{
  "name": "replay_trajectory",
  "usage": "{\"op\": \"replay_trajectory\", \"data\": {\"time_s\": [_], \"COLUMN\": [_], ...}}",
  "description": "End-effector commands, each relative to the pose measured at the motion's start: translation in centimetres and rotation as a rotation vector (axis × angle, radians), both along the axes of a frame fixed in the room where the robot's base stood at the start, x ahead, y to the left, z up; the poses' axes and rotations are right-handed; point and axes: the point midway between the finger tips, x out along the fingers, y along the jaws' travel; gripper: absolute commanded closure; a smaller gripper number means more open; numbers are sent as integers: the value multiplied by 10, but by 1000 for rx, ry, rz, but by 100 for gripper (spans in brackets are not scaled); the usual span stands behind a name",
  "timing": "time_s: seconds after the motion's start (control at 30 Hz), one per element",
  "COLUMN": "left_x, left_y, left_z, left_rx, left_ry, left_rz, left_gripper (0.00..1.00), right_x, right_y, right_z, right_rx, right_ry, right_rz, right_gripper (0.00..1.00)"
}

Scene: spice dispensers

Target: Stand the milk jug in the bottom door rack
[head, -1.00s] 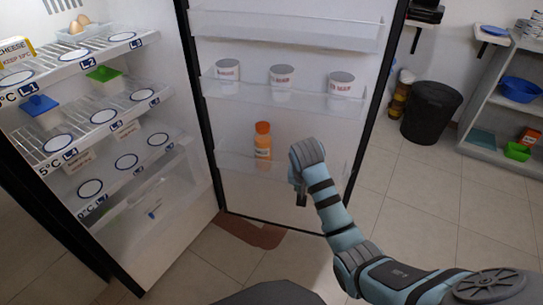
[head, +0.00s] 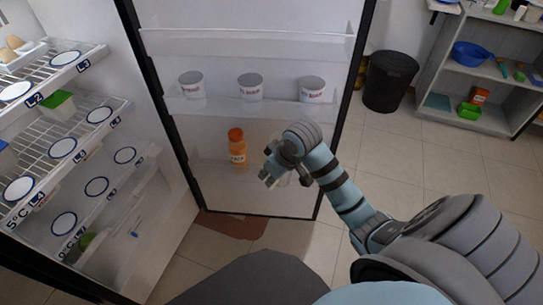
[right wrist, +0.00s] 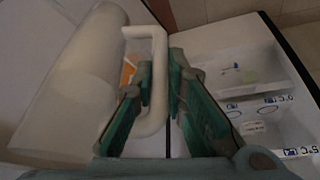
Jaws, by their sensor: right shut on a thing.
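The milk jug (right wrist: 78,85) is white, with a looped handle (right wrist: 159,85) that passes between the fingers of my right gripper (right wrist: 160,75) in the right wrist view. The gripper is shut on this handle. In the head view my right gripper (head: 268,180) is in front of the lower right part of the open fridge door. The jug is mostly hidden there behind the gripper and wrist. The bottom door rack (head: 212,176) is clear plastic and runs behind the gripper. I cannot tell whether the jug touches it. My left gripper is not in view.
An orange juice bottle (head: 237,147) stands in the bottom rack, left of my gripper. Three white tubs, one of them the middle tub (head: 250,88), stand in the rack above. Fridge shelves (head: 62,150) are at left, a dark bin (head: 388,82) beyond the door.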

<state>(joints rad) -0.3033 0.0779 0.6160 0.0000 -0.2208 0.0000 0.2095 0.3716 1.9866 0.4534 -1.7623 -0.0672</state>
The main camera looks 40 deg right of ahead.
Motion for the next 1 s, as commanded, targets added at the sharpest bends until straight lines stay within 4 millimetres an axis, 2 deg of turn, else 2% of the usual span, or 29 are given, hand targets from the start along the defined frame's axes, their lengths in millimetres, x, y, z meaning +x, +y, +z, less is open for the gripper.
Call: {"op": "replay_trajectory", "data": {"time_s": [0.03, 0.2, 0.5, 0.7, 1.0], "left_x": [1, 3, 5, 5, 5], "left_y": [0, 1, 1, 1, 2], "left_z": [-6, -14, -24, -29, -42], "left_rx": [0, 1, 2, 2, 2], "left_ry": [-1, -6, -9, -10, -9], "left_rz": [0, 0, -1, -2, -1], "left_gripper": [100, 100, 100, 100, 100], "right_x": [11, 40, 73, 86, 85], "right_y": [-9, -34, -62, -73, -72], "right_z": [-2, -2, 0, -2, -39], "right_rx": [-4, -1, 0, 1, 0], "right_ry": [-4, -3, -3, -3, -2], "right_rz": [-2, -4, -3, -2, -2], "right_gripper": [100, 100, 100, 100, 100]}}
